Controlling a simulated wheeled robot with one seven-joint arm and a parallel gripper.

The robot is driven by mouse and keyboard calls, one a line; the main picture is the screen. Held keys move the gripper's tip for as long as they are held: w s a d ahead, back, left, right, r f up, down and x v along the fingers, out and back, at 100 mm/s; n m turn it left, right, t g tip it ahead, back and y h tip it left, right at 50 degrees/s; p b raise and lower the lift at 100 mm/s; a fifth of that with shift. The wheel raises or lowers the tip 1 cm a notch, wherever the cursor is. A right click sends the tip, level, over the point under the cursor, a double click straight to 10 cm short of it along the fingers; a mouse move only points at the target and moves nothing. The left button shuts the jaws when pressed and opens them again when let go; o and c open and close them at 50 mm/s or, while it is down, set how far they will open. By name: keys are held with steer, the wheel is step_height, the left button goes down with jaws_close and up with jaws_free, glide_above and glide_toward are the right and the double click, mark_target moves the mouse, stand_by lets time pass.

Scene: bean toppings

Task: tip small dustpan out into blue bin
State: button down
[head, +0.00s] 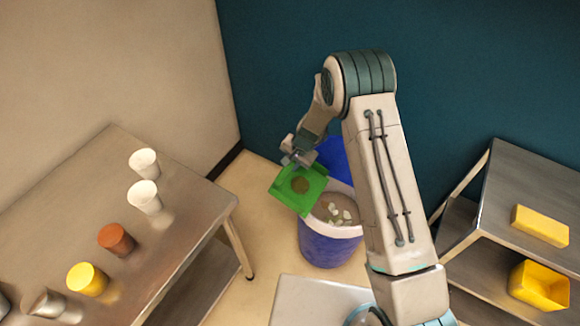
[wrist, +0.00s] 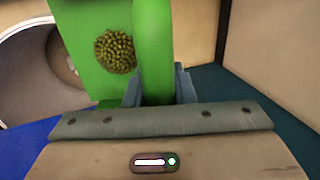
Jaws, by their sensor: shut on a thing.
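The small green dustpan (head: 312,181) is in my gripper (head: 297,158), over the left rim of the blue bin (head: 329,247). A round heap of olive-green beans (wrist: 115,51) lies on the pan; it also shows in the head view (head: 300,185). In the wrist view my gripper (wrist: 160,85) is shut on the dustpan's green handle (wrist: 154,50), and the bin's pale round rim (wrist: 22,27) shows at the left. The bin is open and holds brownish contents with several pale scraps. A blue panel behind it looks like its raised lid.
A metal table (head: 180,235) on the left carries two white cups (head: 145,196), a brown cup (head: 116,240), a yellow cup (head: 87,279) and a metal cup. A shelf (head: 510,205) on the right holds a yellow block (head: 540,226) and a yellow container (head: 539,287).

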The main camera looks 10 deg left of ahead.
steer(key=shift+d+r+y+b, duration=0.25)
steer(key=shift+y+b, duration=0.15)
steer(key=shift+b, duration=0.75)
steer(key=b, duration=0.1)
steer(key=r+b, duration=0.1)
steer(key=b, duration=0.1)
steer(key=shift+s+d+t+y, duration=0.15)
steer(key=shift+d+t+y, duration=0.15)
steer(key=shift+y, duration=0.1)
steer(key=d+y+b, duration=0.1)
steer(key=b, duration=0.4)
steer(key=s+d+y+b, duration=0.1)
steer(key=b, duration=0.5)
steer(key=d+r+t+y+b, duration=0.1)
steer(key=b, duration=0.4)
steer(key=shift+s+d+r+y+b, duration=0.1)
steer(key=shift+s+d+y+b, duration=0.05)
steer(key=shift+d+y+b, duration=0.2)
steer(key=d+y+b, duration=0.1)
steer(key=b, duration=0.4)
steer(key=s+d+t+y+b, duration=0.1)
steer(key=d+b, duration=0.1)
steer(key=b, duration=0.4)
steer(key=shift+s+f+y, duration=0.1)
steer(key=shift+f+y, duration=0.1)
steer(key=shift+y, duration=0.05)
